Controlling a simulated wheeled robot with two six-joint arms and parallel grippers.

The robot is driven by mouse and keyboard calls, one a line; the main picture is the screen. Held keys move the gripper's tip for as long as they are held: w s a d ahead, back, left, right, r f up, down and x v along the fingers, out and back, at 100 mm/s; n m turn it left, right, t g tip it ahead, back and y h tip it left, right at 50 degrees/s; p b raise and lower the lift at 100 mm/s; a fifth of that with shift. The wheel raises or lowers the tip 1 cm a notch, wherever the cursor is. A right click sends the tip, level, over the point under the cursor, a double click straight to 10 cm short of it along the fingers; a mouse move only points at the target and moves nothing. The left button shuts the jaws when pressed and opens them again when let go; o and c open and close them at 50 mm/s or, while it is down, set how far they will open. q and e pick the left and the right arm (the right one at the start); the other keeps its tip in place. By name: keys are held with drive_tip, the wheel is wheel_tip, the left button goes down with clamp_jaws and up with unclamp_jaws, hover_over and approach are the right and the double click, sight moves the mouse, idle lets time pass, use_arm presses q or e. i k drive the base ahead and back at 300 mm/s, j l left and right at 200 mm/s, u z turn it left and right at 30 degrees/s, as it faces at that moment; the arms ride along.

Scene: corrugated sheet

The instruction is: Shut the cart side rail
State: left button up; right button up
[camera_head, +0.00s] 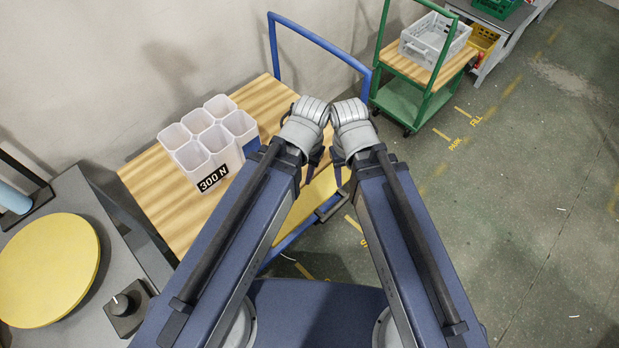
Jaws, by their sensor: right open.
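The cart has a striped wooden top (165,195) and a tall blue tube frame (318,38) at its far end. A blue bar (291,238) runs low along the cart's right side, with a dark grey piece near its far end. Whether this bar is the side rail, and how it is joined, I cannot tell, since my arms cover much of that side. My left gripper (314,155) is beside the cart's right edge, its jaws mostly hidden. My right gripper (340,168) is close beside it, open, with no object visible in it.
A white divided bin (208,140) labelled 300 N stands on the cart top. A green cart (397,100) carries a grey crate (434,40) behind. A grey bench with a yellow disc (45,270) is at left. Open floor (500,220) lies at right.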

sight(311, 196)
drive_tip(key=k+z, duration=0.15)
drive_tip(key=k, duration=0.9)
